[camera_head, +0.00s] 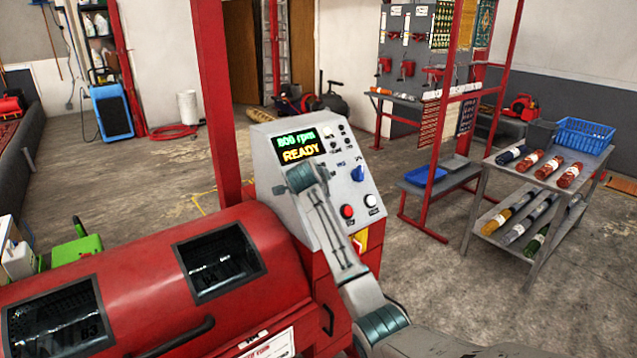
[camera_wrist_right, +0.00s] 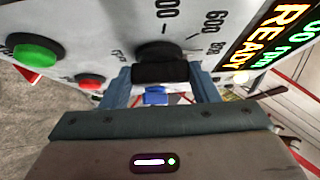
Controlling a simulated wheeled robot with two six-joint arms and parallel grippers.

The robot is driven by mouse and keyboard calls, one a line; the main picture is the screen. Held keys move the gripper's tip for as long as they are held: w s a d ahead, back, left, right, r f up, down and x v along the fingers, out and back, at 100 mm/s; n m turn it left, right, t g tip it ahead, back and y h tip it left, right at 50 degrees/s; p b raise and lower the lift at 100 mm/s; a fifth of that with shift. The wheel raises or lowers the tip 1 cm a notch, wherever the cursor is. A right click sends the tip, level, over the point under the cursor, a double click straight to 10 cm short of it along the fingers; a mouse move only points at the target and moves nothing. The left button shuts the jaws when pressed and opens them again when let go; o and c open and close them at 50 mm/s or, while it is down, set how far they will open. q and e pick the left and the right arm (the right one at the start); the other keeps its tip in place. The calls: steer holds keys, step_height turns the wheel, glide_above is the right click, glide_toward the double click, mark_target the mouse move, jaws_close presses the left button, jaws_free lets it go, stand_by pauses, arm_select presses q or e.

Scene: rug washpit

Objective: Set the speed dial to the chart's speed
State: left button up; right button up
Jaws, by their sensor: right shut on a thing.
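The grey control panel (camera_head: 340,160) stands at the right end of the red machine. Its display (camera_head: 298,146) appears to read 800 rpm and READY. My right gripper (camera_head: 299,178) is at the panel face, below the display, and covers the speed dial in the head view. In the right wrist view, the black dial (camera_wrist_right: 160,62) sits between the two fingers of my right gripper (camera_wrist_right: 161,88), which are shut on it. Scale marks and numbers such as 600 show beside it; its pointer is hidden. A white card (camera_head: 268,344) on the machine front is cut off and unreadable. My left gripper is out of view.
A green button (camera_wrist_right: 36,53) shows in the wrist view. A grey cart (camera_head: 540,180) with rolled rugs stands right. Open floor lies between.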

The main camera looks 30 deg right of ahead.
steer(key=o, duration=1)
steer(key=b+v, duration=0.3)
steer(key=v, duration=0.7)
steer(key=shift+s+a+r, duration=0.2)
steer(key=shift+s+a, duration=0.05)
